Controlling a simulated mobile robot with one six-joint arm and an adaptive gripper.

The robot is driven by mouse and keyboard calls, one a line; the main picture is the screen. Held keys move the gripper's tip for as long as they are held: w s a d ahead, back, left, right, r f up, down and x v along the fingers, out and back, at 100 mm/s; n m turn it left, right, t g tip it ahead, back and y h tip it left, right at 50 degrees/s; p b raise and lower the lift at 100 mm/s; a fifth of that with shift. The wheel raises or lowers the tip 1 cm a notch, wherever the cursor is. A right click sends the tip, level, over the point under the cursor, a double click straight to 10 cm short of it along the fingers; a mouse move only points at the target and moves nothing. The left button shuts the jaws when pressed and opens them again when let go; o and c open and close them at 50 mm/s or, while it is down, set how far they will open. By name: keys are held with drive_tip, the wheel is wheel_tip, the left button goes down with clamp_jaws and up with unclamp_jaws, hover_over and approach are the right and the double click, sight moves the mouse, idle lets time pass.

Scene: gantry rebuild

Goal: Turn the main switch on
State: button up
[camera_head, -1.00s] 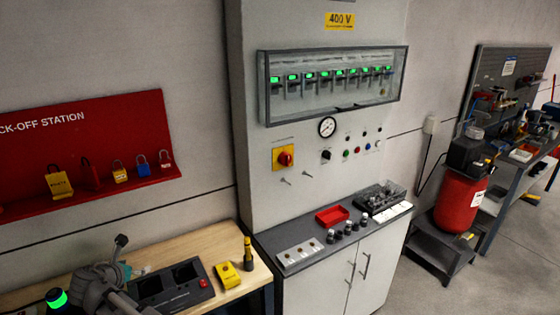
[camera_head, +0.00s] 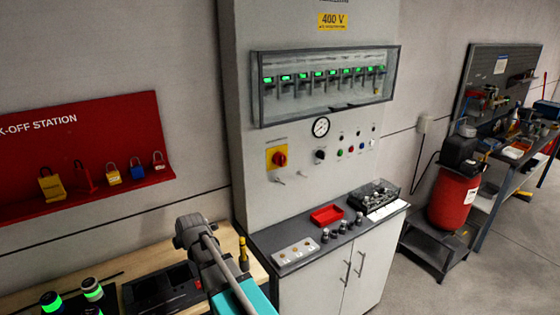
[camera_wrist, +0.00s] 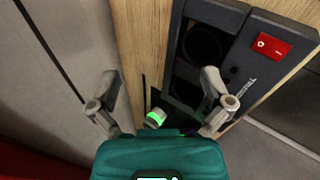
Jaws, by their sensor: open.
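The main switch (camera_head: 279,158) is a red rotary knob on a yellow square plate, on the front of the grey electrical cabinet. It sits left of a black selector knob (camera_head: 320,155) and below the glazed breaker window. Its exact handle angle is too small to read. My gripper (camera_wrist: 160,92) is open in the wrist view, with its two grey fingers spread and nothing between them. It is over the wooden bench, apart from the switch. The switch does not show in the wrist view. In the head view my arm is low, left of the cabinet's counter.
A wooden bench (camera_wrist: 140,35) carries a black case with a red rocker switch (camera_wrist: 272,46). The cabinet counter (camera_head: 262,237) holds a red tray (camera_head: 327,215) and small parts. A red lock-off board (camera_head: 80,150) hangs at left. Two metal pins (camera_head: 279,180) stick out below the switch.

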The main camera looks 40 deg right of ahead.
drive_tip(key=w+d+r+m+t+y, duration=0.2)
drive_tip(key=d+r+m+t, duration=0.15)
drive_tip(key=d, duration=0.65)
drive_tip(key=m+t+h, duration=0.5)
drive_tip(key=m+t, duration=0.3)
drive_tip(key=m, duration=0.7)
approach(282, 162)
drive_tip(key=s, duration=0.2)
drive_tip(key=shift+r+p, duration=0.25)
drive_tip(key=shift+p, duration=0.15)
drive_tip(key=shift+w, duration=0.15)
drive_tip(key=w, duration=0.4)
drive_tip(key=w+d, duration=0.1)
drive_tip(key=w, duration=0.8)
drive_tip(key=shift+w+d, duration=0.25)
drive_tip(key=shift+c, duration=0.3)
drive_tip(key=c, duration=1)
drive_tip(key=shift+o, duration=0.2)
